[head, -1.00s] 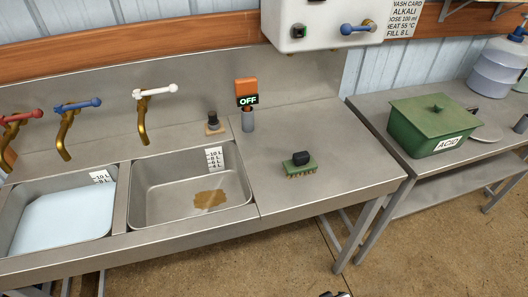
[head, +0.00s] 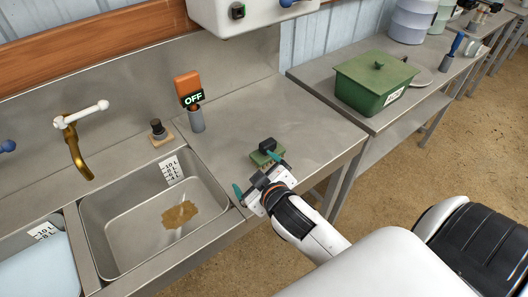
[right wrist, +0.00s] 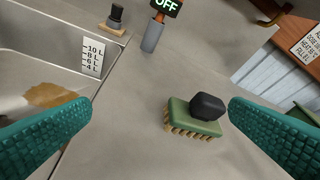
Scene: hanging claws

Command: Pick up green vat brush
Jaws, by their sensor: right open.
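The green vat brush (head: 262,156) lies bristles down on the steel counter to the right of the sink basin. It has a green block, a black knob on top and tan bristles. In the right wrist view the brush (right wrist: 194,118) sits ahead of and between the two teal fingers, with nothing held. My right gripper (head: 258,176) is open just in front of the brush, and its near finger partly covers the brush in the head view. My left gripper is not in view.
A basin (head: 125,210) with a brown stain lies left of the brush. An orange OFF switch (head: 188,93) on a grey post and a small black-knobbed stopper (head: 158,130) stand behind. A green ACID box (head: 375,82) stands on the right table.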

